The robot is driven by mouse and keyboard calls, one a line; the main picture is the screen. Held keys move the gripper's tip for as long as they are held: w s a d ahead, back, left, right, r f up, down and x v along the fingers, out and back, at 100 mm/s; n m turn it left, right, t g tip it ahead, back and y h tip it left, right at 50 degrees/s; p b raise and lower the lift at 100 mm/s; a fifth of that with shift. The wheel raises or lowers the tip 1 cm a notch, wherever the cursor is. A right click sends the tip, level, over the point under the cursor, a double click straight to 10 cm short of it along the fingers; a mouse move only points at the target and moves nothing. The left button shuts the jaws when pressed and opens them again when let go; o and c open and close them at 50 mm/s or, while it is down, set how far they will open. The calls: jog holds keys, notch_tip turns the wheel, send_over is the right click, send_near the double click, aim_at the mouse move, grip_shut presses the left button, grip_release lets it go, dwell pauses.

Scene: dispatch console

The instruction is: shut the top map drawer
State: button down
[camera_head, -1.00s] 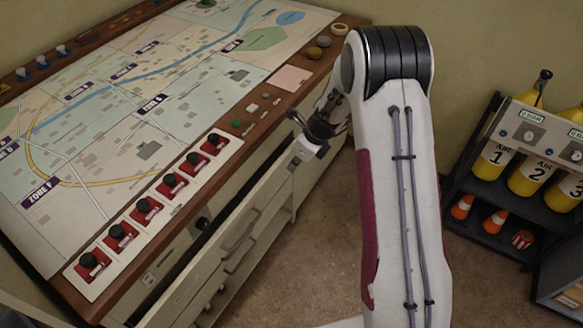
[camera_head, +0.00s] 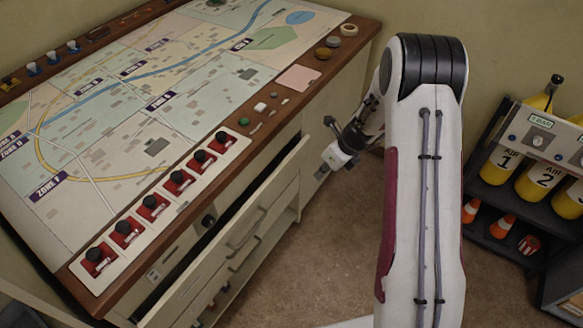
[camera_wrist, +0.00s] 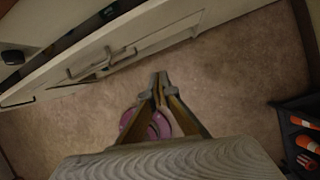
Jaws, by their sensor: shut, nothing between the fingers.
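The top map drawer (camera_head: 280,194) juts out from the console below the map top, its pale front standing away from the cabinet with a dark gap behind it. Its bar handle (camera_head: 246,229) faces the floor side. In the wrist view the pale drawer front (camera_wrist: 145,30) crosses the upper left. My gripper (camera_head: 330,123) is in front of the drawer's far end, apart from it, and partly hidden by my own arm. In the wrist view its fingers (camera_wrist: 159,88) are together and empty over the floor.
The console top (camera_head: 195,230) carries a map and a row of red switches (camera_head: 178,181) along its front edge. At right stands a dark rack (camera_head: 497,195) with yellow air cylinders (camera_head: 497,164) and orange cones (camera_head: 503,225).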

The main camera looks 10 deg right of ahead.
jog(key=n+t+y, duration=0.1)
jog(key=w+n+t+y, duration=0.1)
jog(key=t+y, duration=0.1)
jog(key=shift+w+d+r, duration=0.1)
jog(key=shift+w+d, duration=0.1)
dwell(0.7)
dwell(0.4)
